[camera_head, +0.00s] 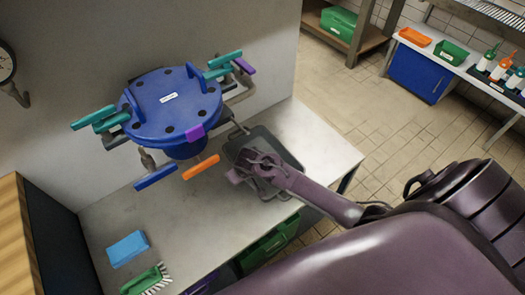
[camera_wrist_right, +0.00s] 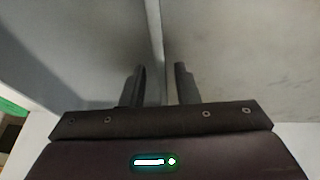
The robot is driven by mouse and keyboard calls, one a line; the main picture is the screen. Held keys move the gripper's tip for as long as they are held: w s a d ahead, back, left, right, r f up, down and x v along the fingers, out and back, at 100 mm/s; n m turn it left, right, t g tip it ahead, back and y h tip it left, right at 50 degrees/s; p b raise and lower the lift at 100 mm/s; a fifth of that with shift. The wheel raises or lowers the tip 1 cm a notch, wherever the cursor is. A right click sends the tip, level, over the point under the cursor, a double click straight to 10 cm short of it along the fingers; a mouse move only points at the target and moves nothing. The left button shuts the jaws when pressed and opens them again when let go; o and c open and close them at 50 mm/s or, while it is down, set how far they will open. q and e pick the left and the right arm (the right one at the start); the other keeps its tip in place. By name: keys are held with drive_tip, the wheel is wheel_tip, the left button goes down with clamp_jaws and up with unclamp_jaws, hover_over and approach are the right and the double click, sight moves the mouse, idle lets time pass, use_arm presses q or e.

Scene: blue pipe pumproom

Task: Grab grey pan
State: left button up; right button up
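The grey pan (camera_head: 284,148) is a dark, squarish shallow pan lying on the metal table below the blue valve assembly. My right gripper (camera_head: 243,172) is over the pan in the head view and hides part of it. In the right wrist view, the right gripper's two fingers (camera_wrist_right: 160,72) stand apart with a clear gap. A pale edge between a darker grey surface and a lighter one runs up the picture beyond the gap. I cannot tell whether the fingers touch the pan. My left gripper is not in view.
The metal table (camera_head: 320,150) holds a blue sponge (camera_head: 128,248) and a green brush (camera_head: 145,281) at its front left. The blue round pipe fitting (camera_head: 172,105), with teal, purple, blue and orange (camera_head: 201,168) handles, overhangs the table close to the pan.

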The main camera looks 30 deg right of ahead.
clamp_jaws()
drive_tip(key=shift+r, duration=0.15)
idle(0.4)
